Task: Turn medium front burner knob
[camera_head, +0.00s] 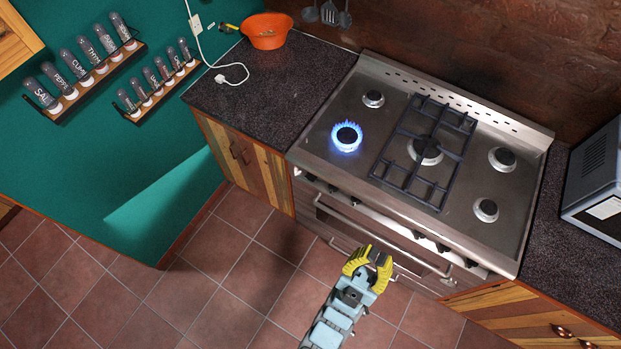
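The steel stove (317,146) stands against the brick wall, with a row of dark knobs along its front edge. A front knob (418,234) shows right of my gripper, and others show to the left and far right. I cannot tell which knob is the medium front one, or how the knobs are turned. The front left burner (346,136) is lit with a blue flame. The other burners show no flame.
A black grate (437,150) covers the middle burner. An orange bowl (266,31) sits on the left counter (275,85). A microwave (598,180) stands on the right counter. Spice racks hang on the green wall. An oven handle (375,233) runs below the knobs. The tiled floor is clear.

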